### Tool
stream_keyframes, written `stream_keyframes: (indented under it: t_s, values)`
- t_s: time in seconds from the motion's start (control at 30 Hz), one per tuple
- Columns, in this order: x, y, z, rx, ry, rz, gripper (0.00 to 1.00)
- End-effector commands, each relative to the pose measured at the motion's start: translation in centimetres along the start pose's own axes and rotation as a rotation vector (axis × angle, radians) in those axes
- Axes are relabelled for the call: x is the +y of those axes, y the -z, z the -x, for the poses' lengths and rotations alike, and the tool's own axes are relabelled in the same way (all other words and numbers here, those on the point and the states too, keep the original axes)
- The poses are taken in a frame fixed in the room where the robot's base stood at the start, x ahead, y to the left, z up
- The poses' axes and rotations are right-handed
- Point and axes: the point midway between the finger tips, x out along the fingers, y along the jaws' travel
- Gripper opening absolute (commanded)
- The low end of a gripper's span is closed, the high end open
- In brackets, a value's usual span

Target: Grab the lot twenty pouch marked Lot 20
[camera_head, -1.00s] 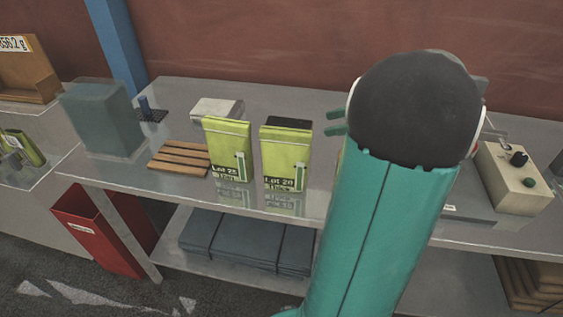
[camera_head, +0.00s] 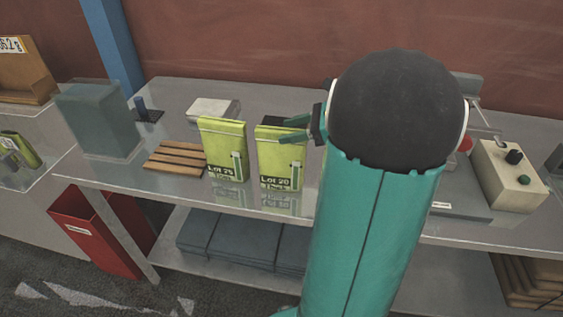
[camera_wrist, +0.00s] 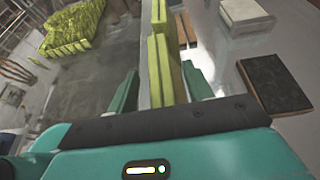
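The Lot 20 pouch (camera_head: 280,160) is yellow-green with a dark label and stands upright on the shelf. The similar Lot 25 pouch (camera_head: 223,150) stands just to its left. My gripper (camera_head: 296,130) is at the right edge of the Lot 20 pouch, its green fingers overlapping the upper part of the pouch in the head view. In the wrist view my gripper (camera_wrist: 161,70) is open, with yellow-green pouches showing between its spread fingers. No clear contact shows. My arm hides the shelf to the right of the pouches.
A slatted wooden rack (camera_head: 176,157) lies left of the pouches, with a grey translucent box (camera_head: 98,118) beyond it. A pale block (camera_head: 213,110) and a dark flat block (camera_wrist: 274,84) lie behind the pouches. A beige control box (camera_head: 508,177) stands at right.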

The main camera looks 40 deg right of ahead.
Motion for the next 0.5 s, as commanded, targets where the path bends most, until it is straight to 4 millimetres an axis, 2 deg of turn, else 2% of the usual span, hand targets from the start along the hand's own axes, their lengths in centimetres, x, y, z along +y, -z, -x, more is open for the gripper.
stream_keyframes:
  t_s: [0.03, 0.2, 0.27, 0.5]
  values:
    - [0.0, 0.0, 0.01, 0.0, 0.0, 0.0, 0.43]
    - [0.0, 0.01, 0.03, 0.0, 0.0, 0.0, 0.1]
    - [0.0, 0.0, 0.03, 0.0, 0.0, 0.0, 0.0]
    - [-0.01, -0.04, 0.05, -0.001, 0.0, 0.001, 0.0]
